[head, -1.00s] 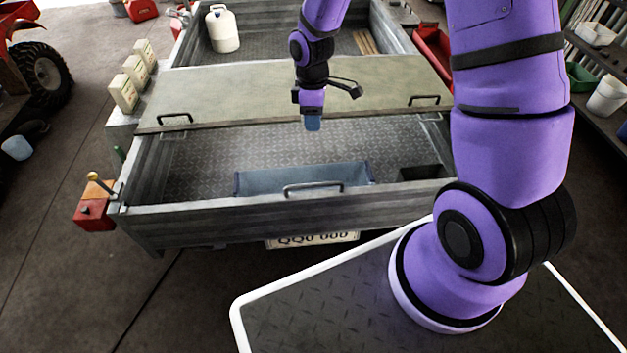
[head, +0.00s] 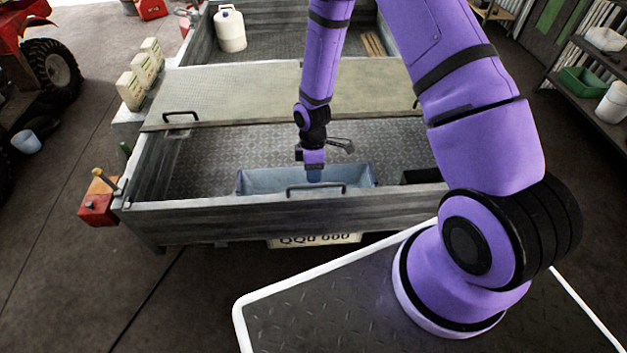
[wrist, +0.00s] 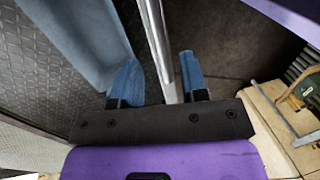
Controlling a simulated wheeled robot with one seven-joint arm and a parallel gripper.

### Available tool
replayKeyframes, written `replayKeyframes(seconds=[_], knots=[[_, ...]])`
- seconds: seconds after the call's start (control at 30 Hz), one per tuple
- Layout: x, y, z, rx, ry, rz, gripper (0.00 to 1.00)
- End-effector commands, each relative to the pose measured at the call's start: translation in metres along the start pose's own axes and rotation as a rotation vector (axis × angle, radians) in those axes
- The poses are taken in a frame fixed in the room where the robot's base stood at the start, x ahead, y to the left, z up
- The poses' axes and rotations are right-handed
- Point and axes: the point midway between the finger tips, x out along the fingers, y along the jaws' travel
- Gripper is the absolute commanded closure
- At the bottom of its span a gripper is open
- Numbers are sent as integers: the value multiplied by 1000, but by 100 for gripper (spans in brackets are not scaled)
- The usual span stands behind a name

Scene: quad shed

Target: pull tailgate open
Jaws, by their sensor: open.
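The tailgate (head: 220,218) is the grey metal panel across the near end of the trailer. It stands upright and closed. A grey bar handle (head: 331,186) is at its top middle. My gripper (head: 314,178) is at the handle in the head view, pointing down. In the wrist view, the blue fingers of my gripper (wrist: 159,82) are spread on either side of a pale metal strip (wrist: 155,32). Gaps show between it and the fingers. I cannot tell whether the strip is the handle or the tailgate's top edge.
A blue-grey bin (head: 260,181) lies in the trailer bed just behind the tailgate. A flat lid (head: 260,92) with handles covers the bed farther back. A red box (head: 98,208) with a lever is at the left corner. Floor shows between the tailgate and my base.

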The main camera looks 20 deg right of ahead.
Motion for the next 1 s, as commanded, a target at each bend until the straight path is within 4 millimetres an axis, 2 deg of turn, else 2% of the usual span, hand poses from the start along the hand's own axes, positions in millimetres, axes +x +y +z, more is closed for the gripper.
replayKeyframes(seconds=[0.1, 0.3, 0.67, 0.7, 0.87, 1.0], knots=[[18, -1, 0, -1, -2, -2, 60], [34, 0, 0, -1, -1, -1, 60], [38, 0, 0, -1, -1, 0, 60], [38, 0, 0, -1, -1, 0, 64], [38, 0, 0, -1, -1, 0, 100], [38, 0, 0, -1, -1, 0, 100]])
